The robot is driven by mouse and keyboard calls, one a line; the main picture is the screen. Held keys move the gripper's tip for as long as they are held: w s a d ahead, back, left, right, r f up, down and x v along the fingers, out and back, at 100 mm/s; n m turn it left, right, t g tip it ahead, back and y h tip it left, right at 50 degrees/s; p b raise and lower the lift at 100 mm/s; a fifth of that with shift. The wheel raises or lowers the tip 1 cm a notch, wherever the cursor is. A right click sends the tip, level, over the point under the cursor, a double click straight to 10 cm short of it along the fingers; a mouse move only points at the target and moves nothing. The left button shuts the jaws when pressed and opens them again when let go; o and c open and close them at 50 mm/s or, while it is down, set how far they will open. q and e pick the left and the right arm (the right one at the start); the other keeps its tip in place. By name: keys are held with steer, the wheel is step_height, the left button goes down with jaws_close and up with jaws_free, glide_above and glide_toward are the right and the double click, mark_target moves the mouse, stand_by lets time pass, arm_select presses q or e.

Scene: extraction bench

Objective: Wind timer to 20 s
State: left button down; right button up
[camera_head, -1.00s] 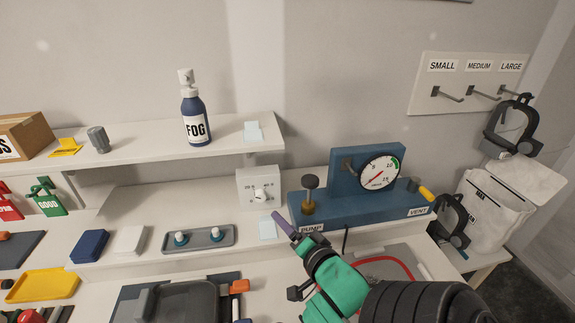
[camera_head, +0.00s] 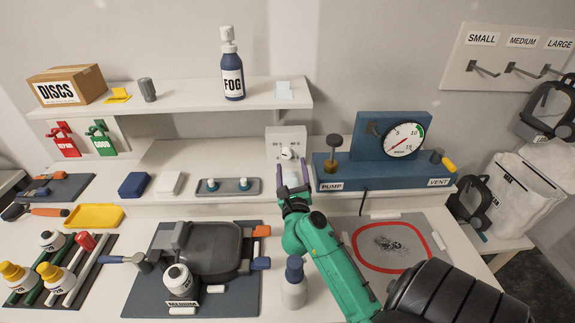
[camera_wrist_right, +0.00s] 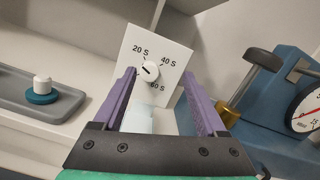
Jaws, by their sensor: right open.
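The timer (camera_head: 275,147) is a white upright panel with a round white knob (camera_head: 287,153), standing under the right end of the shelf. In the right wrist view its knob (camera_wrist_right: 150,71) sits among the marks 20 S, 40 S and 60 S. A short dark line on the knob slants toward the upper left; its exact setting is hard to read. My right gripper (camera_head: 292,172) is open in front of the timer; the wrist view shows its purple fingers (camera_wrist_right: 158,78) spread, with the knob in the gap beyond them, apparently untouched. My left gripper is out of view.
A blue pump stand (camera_head: 335,182) with a gauge (camera_head: 404,140) is close on the right. A grey tray (camera_head: 228,187) with two teal-based knobs lies to the left. The shelf (camera_head: 190,96) with a FOG bottle (camera_head: 232,70) is above. Bottles and a black press (camera_head: 212,250) fill the front.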

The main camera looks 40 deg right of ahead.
mark_target(287, 156)
steer(key=shift+w+f+m+g, duration=0.25)
steer(key=shift+f+m+g, duration=0.25)
steer(key=shift+m, duration=0.3)
steer(key=shift+a+f+m+y, duration=0.2)
steer(key=shift+a+m+y, duration=0.1)
steer(key=shift+m, duration=0.1)
steer(key=shift+w, duration=0.2)
steer(key=x, duration=0.2)
steer(key=p+x, duration=0.1)
steer(key=x, duration=0.4)
steer(key=shift+w+d+f, duration=0.2)
steer(key=shift+d+f, duration=0.05)
steer(key=shift+f, duration=0.1)
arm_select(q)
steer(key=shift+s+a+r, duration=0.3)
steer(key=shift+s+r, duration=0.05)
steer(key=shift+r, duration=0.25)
arm_select(e)
steer(key=shift+s+a, duration=0.1)
jaws_close()
